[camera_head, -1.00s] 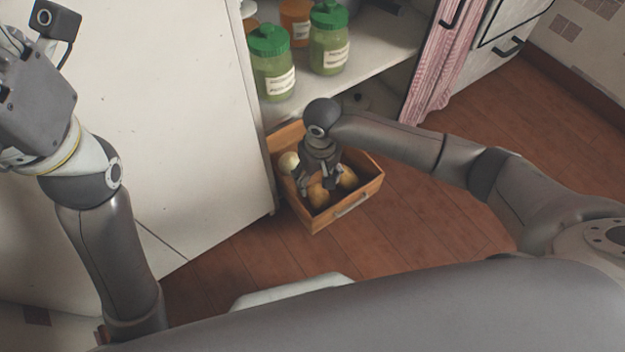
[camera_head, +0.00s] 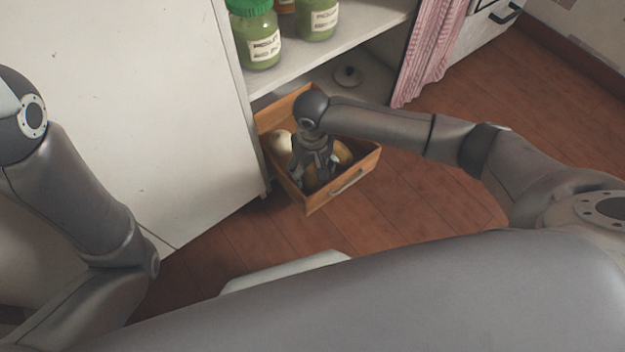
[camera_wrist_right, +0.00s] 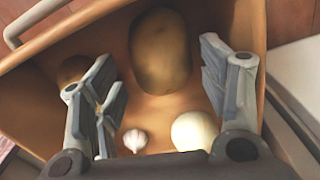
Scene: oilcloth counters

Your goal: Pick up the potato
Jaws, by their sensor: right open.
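The brown potato (camera_wrist_right: 160,50) lies in the open wooden drawer (camera_head: 369,165). In the right wrist view it is at the top middle, beyond and between the fingers. In the head view it shows partly (camera_head: 344,155), just right of my right gripper (camera_head: 312,180). That gripper points down inside the drawer, and in the wrist view its fingers (camera_wrist_right: 163,95) are spread with nothing held between them. My left arm shows at the left, but its gripper is outside the head view.
A pale onion (camera_wrist_right: 195,131), a garlic bulb (camera_wrist_right: 135,141) and another brown round item (camera_wrist_right: 73,70) share the drawer. Green jars (camera_head: 257,36) stand on the shelf above. A white cabinet panel (camera_head: 130,110) is to the left. The wooden floor (camera_head: 440,190) is clear at right.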

